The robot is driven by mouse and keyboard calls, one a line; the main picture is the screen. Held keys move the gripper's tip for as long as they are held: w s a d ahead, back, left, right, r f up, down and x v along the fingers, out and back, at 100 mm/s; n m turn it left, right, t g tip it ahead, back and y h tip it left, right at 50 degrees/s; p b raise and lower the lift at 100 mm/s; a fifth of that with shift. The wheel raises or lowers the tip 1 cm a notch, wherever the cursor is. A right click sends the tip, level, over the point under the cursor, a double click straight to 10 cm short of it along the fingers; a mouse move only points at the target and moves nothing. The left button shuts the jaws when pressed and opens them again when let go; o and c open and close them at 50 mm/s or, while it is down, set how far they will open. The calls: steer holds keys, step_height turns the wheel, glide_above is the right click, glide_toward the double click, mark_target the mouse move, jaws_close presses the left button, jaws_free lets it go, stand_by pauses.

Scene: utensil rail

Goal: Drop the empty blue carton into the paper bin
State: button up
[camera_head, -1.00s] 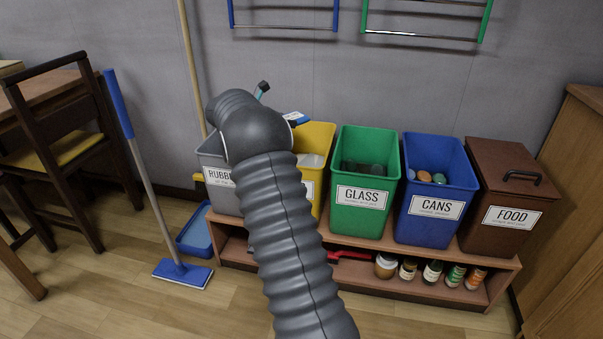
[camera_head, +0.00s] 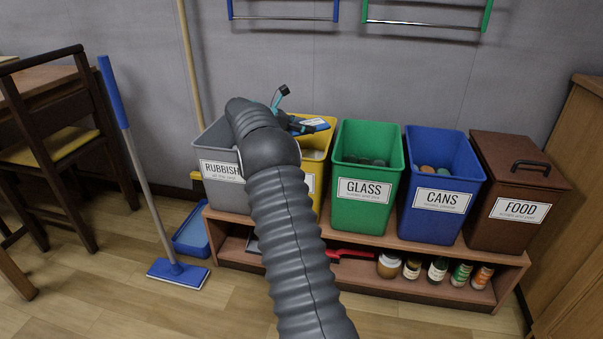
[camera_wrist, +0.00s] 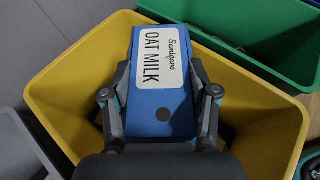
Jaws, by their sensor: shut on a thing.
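The blue carton (camera_wrist: 160,80) has a white label reading "OAT MILK". My gripper (camera_wrist: 160,95) is shut on it, with one finger along each side. In the wrist view the carton lies over the opening of the yellow bin (camera_wrist: 62,92), inside its rim outline; its exact height above the rim is hard to tell. In the head view my gripper (camera_head: 300,124) is above the yellow bin (camera_head: 322,137), and a part of the carton (camera_head: 313,121) shows by the fingers. My arm hides most of the yellow bin's front and its label.
The grey rubbish bin (camera_head: 217,180) stands left of the yellow one. The green glass bin (camera_head: 364,200), blue cans bin (camera_head: 438,205) and lidded brown food bin (camera_head: 510,195) stand to the right. A mop (camera_head: 150,190) leans at the left. Rails hang on the wall above.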

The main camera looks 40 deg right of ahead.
steer(key=shift+f+b, duration=0.3)
steer(key=shift+f, duration=0.25)
steer(key=o, duration=0.9)
steer(key=shift+a, duration=0.1)
steer(key=v, duration=1.2)
